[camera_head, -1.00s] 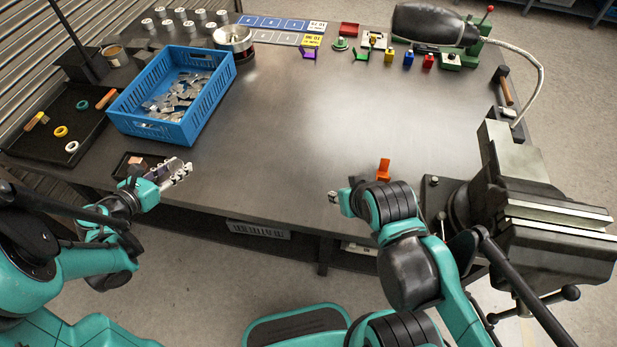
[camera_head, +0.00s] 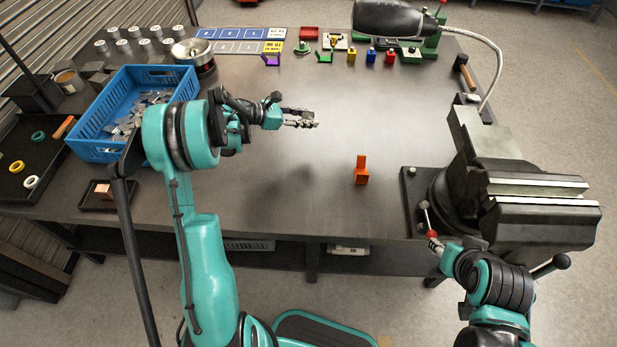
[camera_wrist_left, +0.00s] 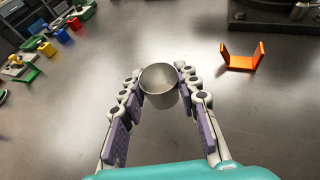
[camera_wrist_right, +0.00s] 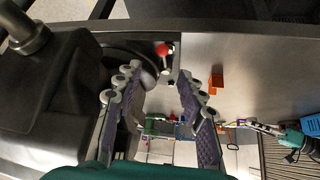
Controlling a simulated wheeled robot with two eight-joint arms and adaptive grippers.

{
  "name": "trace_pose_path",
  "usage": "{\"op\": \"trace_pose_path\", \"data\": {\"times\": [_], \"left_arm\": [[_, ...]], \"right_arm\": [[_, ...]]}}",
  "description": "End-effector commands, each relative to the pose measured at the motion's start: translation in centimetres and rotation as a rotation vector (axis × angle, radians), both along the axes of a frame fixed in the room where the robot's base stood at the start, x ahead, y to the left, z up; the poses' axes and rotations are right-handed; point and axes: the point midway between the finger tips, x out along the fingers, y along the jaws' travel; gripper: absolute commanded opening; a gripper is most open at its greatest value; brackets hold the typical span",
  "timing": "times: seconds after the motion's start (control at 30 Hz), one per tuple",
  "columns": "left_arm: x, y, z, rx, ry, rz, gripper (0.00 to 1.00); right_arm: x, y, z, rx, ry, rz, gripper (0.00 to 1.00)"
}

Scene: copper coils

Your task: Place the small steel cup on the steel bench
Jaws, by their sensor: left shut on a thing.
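My left gripper (camera_head: 303,119) is over the middle of the steel bench (camera_head: 400,125). It is shut on the small steel cup (camera_wrist_left: 160,88), a plain grey cylinder with its open rim showing between the fingertips in the left wrist view. In the head view the cup is hard to make out among the fingers. A dark shadow lies on the bench to the front of the gripper, and the hand looks raised above the top. My right gripper (camera_wrist_right: 158,78) is open with nothing held, at the bench's front right, close to a red-tipped lever (camera_wrist_right: 164,50).
An orange bracket (camera_head: 361,172) stands on the bench, right of my left gripper. A large vise (camera_head: 500,195) fills the right side. A blue crate (camera_head: 95,148) of metal pieces is at left. Small coloured pieces line the back. The middle of the bench is clear.

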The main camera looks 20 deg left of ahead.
Motion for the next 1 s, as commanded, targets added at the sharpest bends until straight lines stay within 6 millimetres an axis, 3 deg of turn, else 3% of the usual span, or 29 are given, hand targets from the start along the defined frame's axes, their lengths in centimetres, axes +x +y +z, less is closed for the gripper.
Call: {"op": "trace_pose_path", "data": {"times": [0.3, 0.5, 0.67, 0.9, 1.0], "left_arm": [[-4.6, -5.6, -4.7, 0.000, 0.000, -0.002, 0.10], [-6.6, -8.0, -6.4, 0.000, 0.000, -0.001, 0.10], [-7.0, -8.5, -7.0, 0.000, 0.000, -0.001, 0.10], [-7.0, -8.4, -10.5, 0.000, 0.000, 0.000, 0.10], [-7.0, -8.4, -10.8, 0.000, 0.000, 0.000, 0.10]], "right_arm": [[0.0, 0.0, -3.2, 0.000, 0.000, 0.000, 0.40], [0.0, 0.0, -4.3, 0.000, 0.000, 0.000, 0.40], [0.0, 0.0, -4.6, 0.000, 0.000, 0.000, 0.40], [0.0, 0.0, -6.6, 0.000, 0.000, 0.000, 0.40], [0.0, 0.0, -6.6, 0.000, 0.000, 0.000, 0.40]]}}
